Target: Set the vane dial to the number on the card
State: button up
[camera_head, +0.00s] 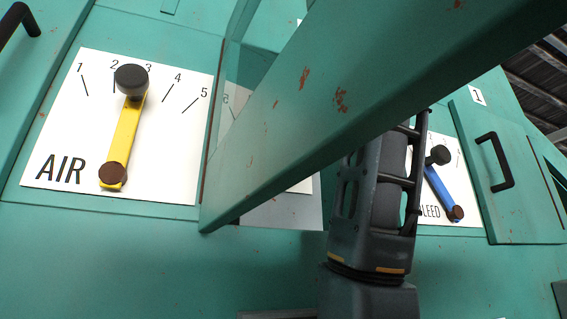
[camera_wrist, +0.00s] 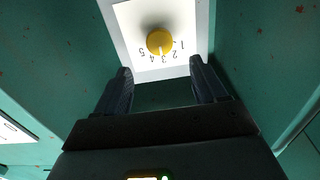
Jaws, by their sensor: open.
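In the wrist view a round yellow dial (camera_wrist: 160,41) sits on a white plate (camera_wrist: 130,22), with the numbers 1 to 5 upside down around its lower side. A pale mark on the dial seems to point at about 3. The plate's word label is not visible. My gripper (camera_wrist: 160,76) is open and empty, its fingers pointing toward the plate, with the dial beyond and between them, apart from it. In the head view a slanted green panel (camera_head: 300,110) hides my gripper and this dial. A small white card (camera_head: 478,96) at the right reads 1.
The AIR plate (camera_head: 60,120) carries a yellow lever (camera_head: 127,137) pointing between 2 and 3. A blue lever (camera_head: 438,190) sits on a plate reading "LEED". A black handle (camera_head: 499,161) is at the right. Green walls stand close on both sides of my gripper.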

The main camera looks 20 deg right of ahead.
jog(key=w+p, duration=0.2)
jog(key=w, duration=0.6)
jog(key=shift+w+p, duration=0.15)
jog(key=shift+p, duration=0.15)
jog(key=c, duration=1)
